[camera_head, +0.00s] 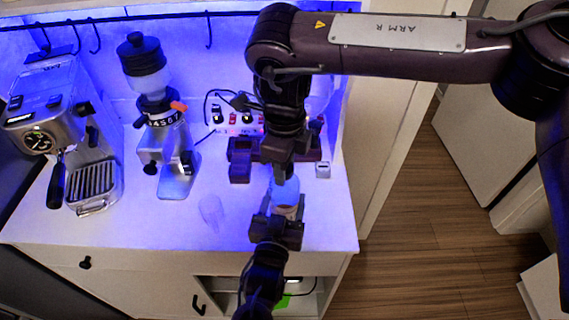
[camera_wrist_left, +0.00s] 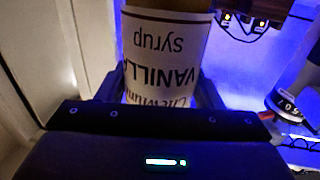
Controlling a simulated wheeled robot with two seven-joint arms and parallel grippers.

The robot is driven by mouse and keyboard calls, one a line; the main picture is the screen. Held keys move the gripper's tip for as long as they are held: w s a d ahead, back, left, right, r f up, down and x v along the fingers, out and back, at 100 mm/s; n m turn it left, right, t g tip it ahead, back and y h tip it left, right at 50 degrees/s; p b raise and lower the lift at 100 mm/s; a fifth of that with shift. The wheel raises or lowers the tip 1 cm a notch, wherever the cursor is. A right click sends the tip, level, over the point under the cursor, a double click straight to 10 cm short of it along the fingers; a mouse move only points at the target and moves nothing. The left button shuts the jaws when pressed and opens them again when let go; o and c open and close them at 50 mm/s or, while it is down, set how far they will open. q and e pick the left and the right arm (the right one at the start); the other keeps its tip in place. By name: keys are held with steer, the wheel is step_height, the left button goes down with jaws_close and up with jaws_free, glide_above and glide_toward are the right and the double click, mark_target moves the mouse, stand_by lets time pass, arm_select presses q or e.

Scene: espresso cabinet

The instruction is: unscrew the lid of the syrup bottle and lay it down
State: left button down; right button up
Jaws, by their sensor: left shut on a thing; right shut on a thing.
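The syrup bottle (camera_head: 286,190) stands on the white counter near its front right. It has a pale label that reads "VANILLA syrup", upside down in the left wrist view (camera_wrist_left: 165,50). My left gripper (camera_head: 280,222) comes from the front and is shut around the bottle's body; its fingers show on both sides of the label in the left wrist view. My right gripper (camera_head: 282,170) reaches down from above and is shut at the bottle's top. The lid is hidden by the right gripper, so I cannot tell how far it is turned.
A clear glass (camera_head: 212,212) stands on the counter left of the bottle. A coffee grinder (camera_head: 160,120) and an espresso machine (camera_head: 62,135) stand further left. A power strip (camera_head: 235,120) with cables lies behind. The counter's front edge (camera_head: 190,249) is close to the bottle.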

steer(key=shift+d, duration=0.1)
steer(key=o, duration=1.1)
steer(key=shift+c, duration=0.2)
steer(key=shift+r, duration=0.1)
